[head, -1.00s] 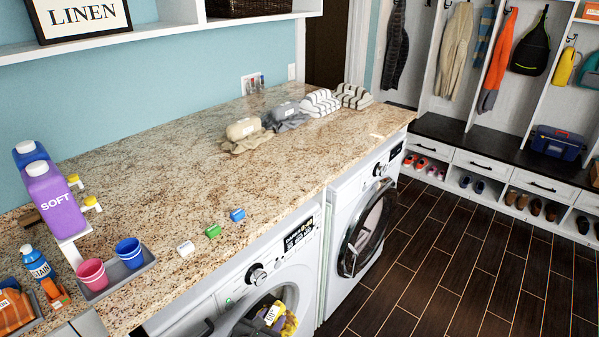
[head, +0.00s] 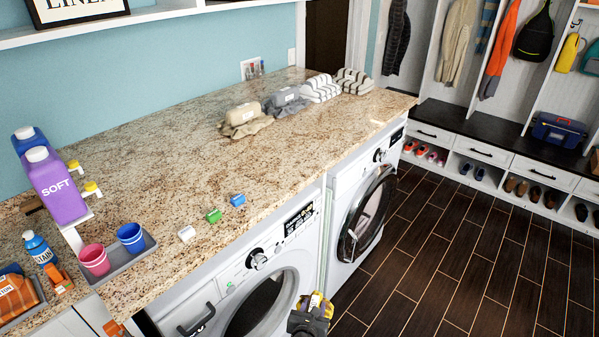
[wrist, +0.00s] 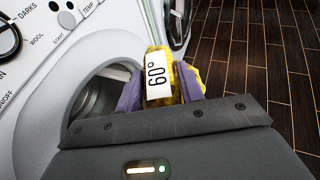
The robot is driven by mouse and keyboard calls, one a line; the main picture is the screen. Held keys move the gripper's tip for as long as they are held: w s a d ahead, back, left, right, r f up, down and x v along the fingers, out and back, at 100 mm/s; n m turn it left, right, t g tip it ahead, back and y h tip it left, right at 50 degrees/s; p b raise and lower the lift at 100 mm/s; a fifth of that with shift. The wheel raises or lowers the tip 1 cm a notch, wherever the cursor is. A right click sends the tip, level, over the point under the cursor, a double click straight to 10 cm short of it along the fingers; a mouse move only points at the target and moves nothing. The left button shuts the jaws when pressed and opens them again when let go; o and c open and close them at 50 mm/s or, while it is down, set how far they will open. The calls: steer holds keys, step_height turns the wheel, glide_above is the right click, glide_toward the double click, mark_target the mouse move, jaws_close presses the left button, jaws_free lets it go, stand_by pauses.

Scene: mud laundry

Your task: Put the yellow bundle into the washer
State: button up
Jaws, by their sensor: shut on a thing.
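My gripper (head: 309,316) shows at the bottom of the head view, just in front and to the right of the near washer's round opening. It is shut on the yellow bundle (head: 318,301), which carries a white tag. In the wrist view the bundle (wrist: 158,78) has a "60°" label and sits between the purple fingers. The near washer (head: 222,290) is white, with a dark open drum mouth (head: 257,308) at the front. In the wrist view the washer's rim (wrist: 52,102) lies left of the bundle. The bundle is outside the opening.
A second white machine (head: 338,200) with a round door stands to the right. The granite counter (head: 165,165) above holds several folded bundles, bottles, cups and small colored blocks. The dark tiled floor (head: 440,260) at right is clear.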

steer(key=shift+n+y, duration=0.5)
steer(key=shift+y, duration=0.1)
steer(key=d, duration=0.6)
steer(key=shift+w+d+r, duration=0.15)
steer(key=shift+w+r, duration=0.2)
steer(key=shift+w, duration=0.05)
steer(key=d+r, duration=0.1)
steer(key=d+r+n+y, duration=0.1)
steer(key=d, duration=0.1)
steer(key=d+r+n+y, duration=0.1)
steer(key=shift+s+d, duration=0.4)
